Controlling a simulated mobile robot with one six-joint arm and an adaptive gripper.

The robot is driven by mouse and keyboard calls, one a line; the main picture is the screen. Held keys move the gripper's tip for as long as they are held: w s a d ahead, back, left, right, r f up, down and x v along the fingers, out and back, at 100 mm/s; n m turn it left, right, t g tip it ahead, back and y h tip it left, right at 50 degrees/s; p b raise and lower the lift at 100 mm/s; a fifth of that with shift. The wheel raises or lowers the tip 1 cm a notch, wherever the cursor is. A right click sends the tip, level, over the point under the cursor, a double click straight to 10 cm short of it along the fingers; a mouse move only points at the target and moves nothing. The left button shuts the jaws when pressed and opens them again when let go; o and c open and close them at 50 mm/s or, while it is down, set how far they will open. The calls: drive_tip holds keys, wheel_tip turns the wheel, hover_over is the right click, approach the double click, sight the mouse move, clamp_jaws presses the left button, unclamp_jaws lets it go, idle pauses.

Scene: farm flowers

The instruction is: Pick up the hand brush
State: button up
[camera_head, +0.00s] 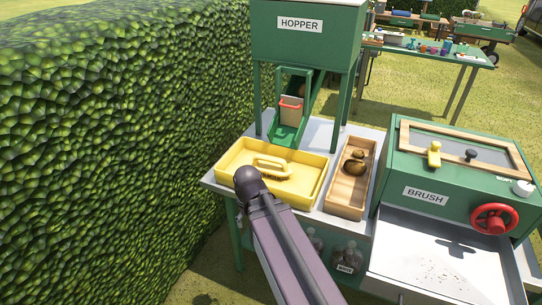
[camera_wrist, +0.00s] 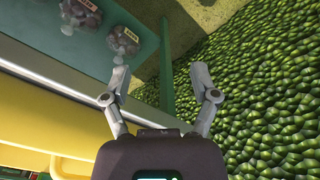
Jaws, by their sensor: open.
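The hand brush (camera_head: 272,167) has a yellow handle and brown bristles. It lies in a shallow yellow tray (camera_head: 312,185) on the grey-topped stand in the head view. My arm partly covers the near side of that tray, and my gripper cannot be made out there. In the wrist view my gripper (camera_wrist: 165,84) has its two fingers wide apart with nothing between them. Yellow surfaces of the tray (camera_wrist: 30,120) show at the lower left there, beside the gripper. I cannot make out the brush in the wrist view.
A wooden box (camera_head: 347,187) with brown lumps stands right of the tray. A green hopper (camera_head: 305,45) rises behind. A green machine labelled BRUSH (camera_head: 425,170) stands at the right. A dense hedge (camera_head: 110,130) borders the left.

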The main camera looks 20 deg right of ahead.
wheel_tip(320, 180, up, 14)
drive_tip(key=w+m+p, duration=0.1)
drive_tip(key=w+p, duration=0.1)
drive_tip(key=p, duration=1.1)
wheel_tip(320, 180, up, 6)
drive_tip(key=m+p, duration=0.5)
drive_tip(key=m, duration=2)
hover_over(271, 157)
drive_tip(key=shift+a+f, duration=0.15)
wheel_tip(271, 157, down, 9)
drive_tip(key=b, duration=0.8)
drive_tip(key=shift+r, duration=0.2)
drive_tip(key=shift+f+b, duration=0.1)
drive_tip(key=shift+b, duration=0.2)
drive_tip(key=shift+f+b, duration=2.5)
